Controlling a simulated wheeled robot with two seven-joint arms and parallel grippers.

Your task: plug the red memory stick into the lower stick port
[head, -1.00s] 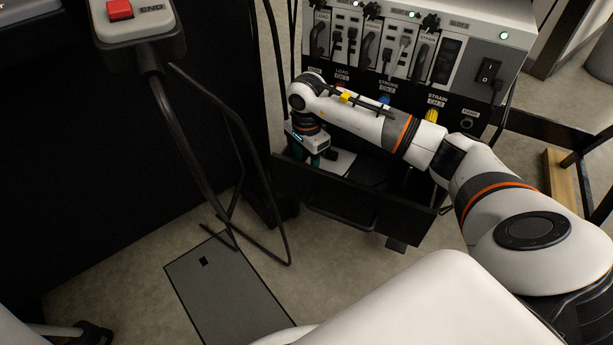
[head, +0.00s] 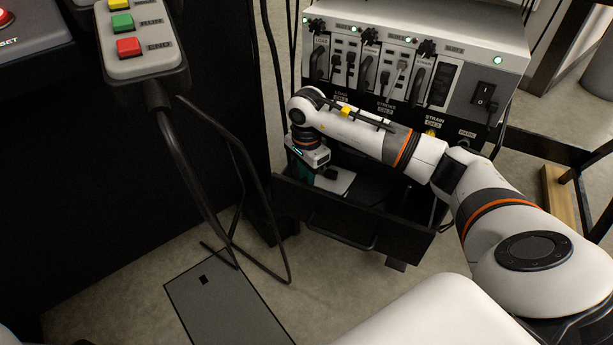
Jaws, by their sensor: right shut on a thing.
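My right gripper (head: 308,176) points down into the open drawer (head: 345,222) below the instrument rack. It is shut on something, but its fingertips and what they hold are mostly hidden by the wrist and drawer. I cannot see the red memory stick anywhere. The instrument rack (head: 465,38) stands behind my right arm, its front carrying several modules with black handles, small ports and plugged leads. I cannot tell which port is the lower stick port. My left gripper is not clearly in view.
A pale flat item (head: 340,183) lies in the drawer beside my right gripper. A button box (head: 135,55) with yellow, green and red buttons hangs at upper left, with black cables looping below. A grey floor plate (head: 225,300) lies at lower left.

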